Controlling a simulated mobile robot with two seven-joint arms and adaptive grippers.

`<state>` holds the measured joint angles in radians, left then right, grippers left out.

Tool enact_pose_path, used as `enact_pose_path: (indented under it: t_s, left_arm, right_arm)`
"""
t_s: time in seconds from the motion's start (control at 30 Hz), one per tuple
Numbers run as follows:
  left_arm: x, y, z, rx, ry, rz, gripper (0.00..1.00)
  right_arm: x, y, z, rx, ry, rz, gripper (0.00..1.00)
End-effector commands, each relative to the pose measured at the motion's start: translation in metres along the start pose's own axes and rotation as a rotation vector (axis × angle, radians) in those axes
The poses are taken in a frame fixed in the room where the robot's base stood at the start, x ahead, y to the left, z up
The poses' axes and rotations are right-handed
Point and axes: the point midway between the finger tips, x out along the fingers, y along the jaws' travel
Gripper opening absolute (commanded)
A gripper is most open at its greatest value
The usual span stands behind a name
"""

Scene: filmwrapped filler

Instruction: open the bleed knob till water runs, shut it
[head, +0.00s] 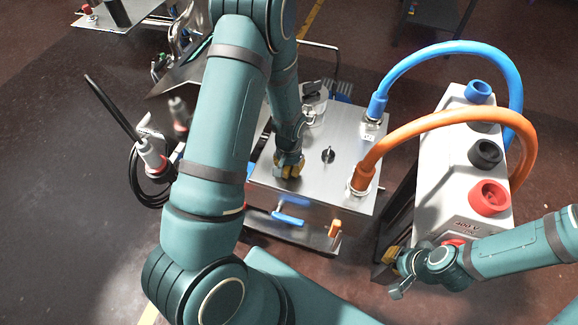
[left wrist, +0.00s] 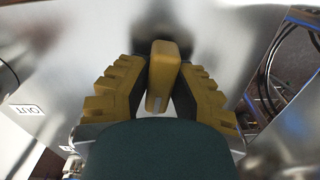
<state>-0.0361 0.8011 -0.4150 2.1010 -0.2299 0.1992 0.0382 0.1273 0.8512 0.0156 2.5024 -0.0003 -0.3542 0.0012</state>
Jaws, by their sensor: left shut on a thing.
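My left gripper (head: 289,166) reaches down to the top of the steel box (head: 265,178), near its left side. In the left wrist view its yellow-padded fingers (left wrist: 160,88) are shut on a flat yellow knob (left wrist: 165,62), apparently the bleed knob. In the head view the arm and fingers hide the knob. No running water shows. My right gripper (head: 394,268) is low at the right, beside the white unit; whether its fingers are open is unclear.
Blue (head: 440,50) and orange hoses (head: 430,118) arch from the box's top to the white unit (head: 455,190). A black knob (head: 328,155) stands on the lid. A blue lever (head: 288,218) and orange handle (head: 335,228) are on the front. Black cable (head: 135,175) hangs left.

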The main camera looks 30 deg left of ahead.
Motion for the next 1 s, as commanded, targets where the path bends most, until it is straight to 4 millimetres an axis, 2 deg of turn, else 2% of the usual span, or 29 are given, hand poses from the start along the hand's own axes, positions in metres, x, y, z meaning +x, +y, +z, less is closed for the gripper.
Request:
enact_pose_path:
  t_s: [0.2, 0.5, 1.0]
  left_arm:
    - [0.0015, 0.0002, 0.0017, 0.197, -0.005, 0.001, 0.0]
    - [0.0015, 0.0002, 0.0018, 0.404, -0.004, 0.002, 0.0]
    - [0.0013, 0.0007, 0.0018, 0.524, -0.004, 0.002, 0.0]
  right_arm:
    - [0.0012, 0.0005, -0.0002, 0.0, 0.001, 0.0, 0.0]
    - [0.002, 0.0007, -0.0004, 0.0, 0.001, 0.0, 0.0]
    - [0.0024, 0.0009, -0.0005, 0.0, 0.002, 0.0, 0.0]
